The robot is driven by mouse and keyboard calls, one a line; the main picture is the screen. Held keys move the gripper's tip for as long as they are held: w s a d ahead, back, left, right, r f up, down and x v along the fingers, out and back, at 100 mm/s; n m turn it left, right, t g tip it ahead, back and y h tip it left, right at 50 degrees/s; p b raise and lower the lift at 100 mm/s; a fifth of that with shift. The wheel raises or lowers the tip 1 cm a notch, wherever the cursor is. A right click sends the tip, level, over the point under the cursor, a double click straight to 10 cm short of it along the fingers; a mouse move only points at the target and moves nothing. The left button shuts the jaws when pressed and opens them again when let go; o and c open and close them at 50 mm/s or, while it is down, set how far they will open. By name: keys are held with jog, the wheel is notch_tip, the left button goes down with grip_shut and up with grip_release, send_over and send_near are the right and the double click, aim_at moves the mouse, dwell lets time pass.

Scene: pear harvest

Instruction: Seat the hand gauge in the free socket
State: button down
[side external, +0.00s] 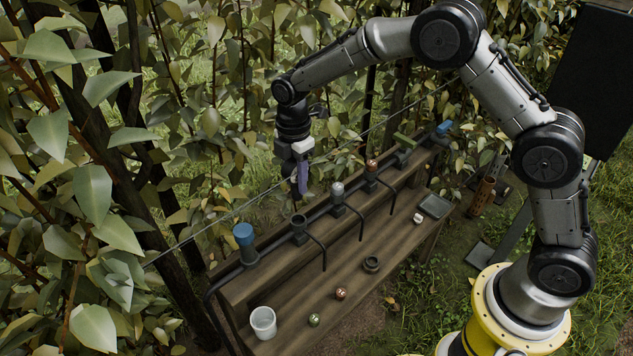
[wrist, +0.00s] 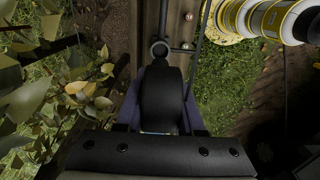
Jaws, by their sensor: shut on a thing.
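My gripper (side external: 301,178) hangs above the rail on the wooden bench, with purple fingers pointing down. In the wrist view its fingers (wrist: 162,112) are shut on a dark rounded body, the hand gauge (wrist: 163,95). In the side view the gauge is hard to tell from the fingers. A dark, empty-looking socket (side external: 299,223) stands on the rail below my gripper, apart from it. A dark ring-shaped holder (wrist: 160,48) shows just beyond the gauge in the wrist view. The gauge's lower end is hidden.
Other rail places hold a blue-topped piece (side external: 244,238), a silver one (side external: 338,190), a copper one (side external: 371,168), a green one (side external: 404,141) and another blue one (side external: 443,128). A white cup (side external: 263,322), balls, a dark ring (side external: 371,263) and a grey tray (side external: 435,206) lie lower. Foliage crowds behind.

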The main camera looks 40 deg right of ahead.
aim_at(295, 162)
jog(key=shift+a+f, duration=0.1)
jog(key=shift+f, duration=3.2)
jog(key=shift+f, duration=1.2)
jog(key=shift+c, duration=2.2)
grip_release()
notch_tip(295, 162, up, 14)
jog(key=shift+f, duration=0.1)
